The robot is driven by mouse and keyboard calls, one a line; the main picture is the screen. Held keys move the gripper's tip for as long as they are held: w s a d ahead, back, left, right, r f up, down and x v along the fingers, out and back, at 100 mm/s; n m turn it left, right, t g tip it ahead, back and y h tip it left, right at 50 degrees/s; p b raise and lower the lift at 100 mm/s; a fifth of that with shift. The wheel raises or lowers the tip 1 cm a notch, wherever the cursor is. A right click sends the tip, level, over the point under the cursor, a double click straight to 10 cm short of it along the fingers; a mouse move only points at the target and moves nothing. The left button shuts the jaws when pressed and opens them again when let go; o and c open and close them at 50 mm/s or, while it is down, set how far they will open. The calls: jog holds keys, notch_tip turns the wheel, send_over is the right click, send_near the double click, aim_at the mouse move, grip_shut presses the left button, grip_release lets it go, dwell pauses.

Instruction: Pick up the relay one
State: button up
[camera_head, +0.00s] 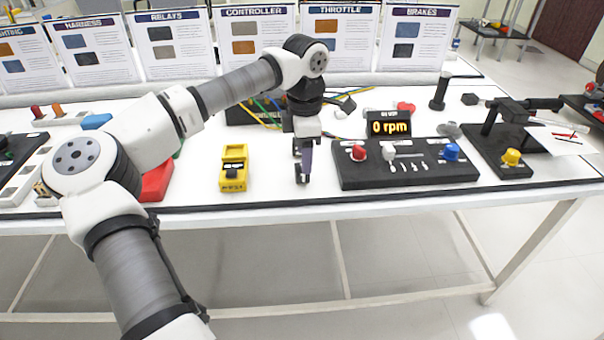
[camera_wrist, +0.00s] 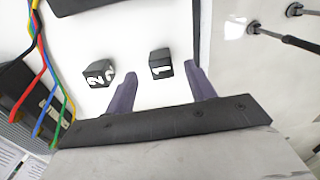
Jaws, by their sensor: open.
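Relay one, a small black block with a white 1 (camera_wrist: 161,64), sits on the white tabletop in the wrist view. It lies just ahead of the gap between my fingertips, with white table showing on both sides. A similar black block marked 2 (camera_wrist: 98,74) sits to its left, outside the left finger. My gripper (camera_wrist: 160,80) is open and empty, its purple-grey fingers spread. In the head view my gripper (camera_head: 303,170) points down over the table's front half. I cannot make out relay one there; my gripper and arm cover that spot.
A yellow device (camera_head: 234,170) stands left of my gripper. A black control panel (camera_head: 400,178) with knobs and a 0 rpm display (camera_head: 389,126) stands close on the right. Coloured cables (camera_wrist: 40,95) run at the wrist view's left. Label boards (camera_head: 258,50) line the back.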

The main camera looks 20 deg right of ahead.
jog(key=f, duration=0.4)
jog(key=shift+a+f, duration=0.25)
jog(key=shift+f, duration=0.05)
jog(key=c, duration=1.1)
